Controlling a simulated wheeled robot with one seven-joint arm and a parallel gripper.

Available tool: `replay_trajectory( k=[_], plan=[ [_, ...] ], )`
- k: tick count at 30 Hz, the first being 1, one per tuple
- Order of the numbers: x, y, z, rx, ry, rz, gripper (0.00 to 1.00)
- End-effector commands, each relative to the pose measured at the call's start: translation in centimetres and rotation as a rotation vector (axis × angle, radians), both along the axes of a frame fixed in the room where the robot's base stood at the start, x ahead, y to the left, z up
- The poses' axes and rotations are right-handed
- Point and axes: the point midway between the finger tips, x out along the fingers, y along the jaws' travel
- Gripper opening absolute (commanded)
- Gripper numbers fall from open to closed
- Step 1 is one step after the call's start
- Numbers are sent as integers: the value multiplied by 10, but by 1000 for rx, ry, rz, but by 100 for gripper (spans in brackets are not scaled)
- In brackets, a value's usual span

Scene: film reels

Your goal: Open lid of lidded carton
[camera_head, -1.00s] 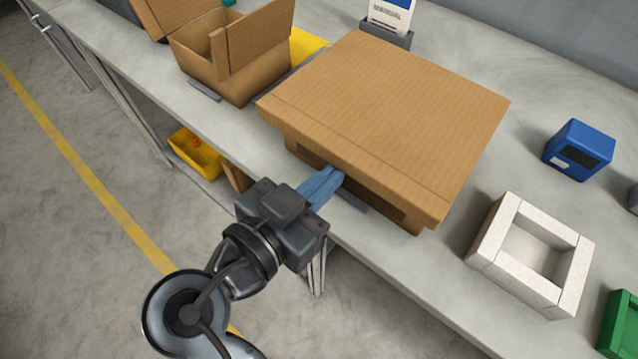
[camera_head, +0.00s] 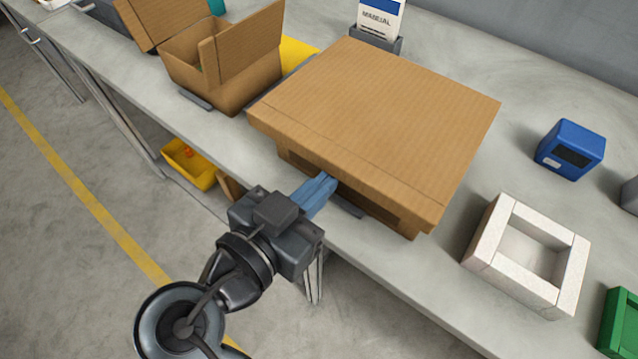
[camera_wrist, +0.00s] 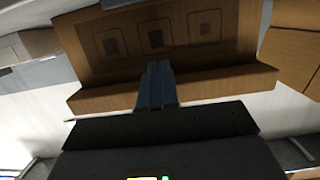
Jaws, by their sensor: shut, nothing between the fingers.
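The lidded carton (camera_head: 385,215) stands on the bench in the middle of the head view. Its broad brown lid (camera_head: 380,105) covers the top, and the front edge overhangs the body. My gripper (camera_head: 327,180) is at the front of the carton with its blue fingers closed together and empty. The fingertips are just under the lid's front edge; I cannot tell whether they touch it. In the wrist view the fingers (camera_wrist: 156,85) point at the carton (camera_wrist: 150,45), whose face has several dark square marks.
An open carton (camera_head: 225,75) stands behind left, with a manual holder (camera_head: 380,40) at the back. To the right are a white foam frame (camera_head: 530,250), a blue device (camera_head: 570,150) and a green bin (camera_head: 622,325). A yellow bin (camera_head: 190,165) sits below the bench.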

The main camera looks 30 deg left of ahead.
Motion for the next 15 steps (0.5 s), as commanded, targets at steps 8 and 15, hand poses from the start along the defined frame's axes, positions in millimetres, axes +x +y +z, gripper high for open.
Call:
replay_trajectory(
  k=[8,15],
  plan=[
    [3,0,11,2,-1,-1,0],
    [8,-1,31,1,-1,0,0]
  ],
)
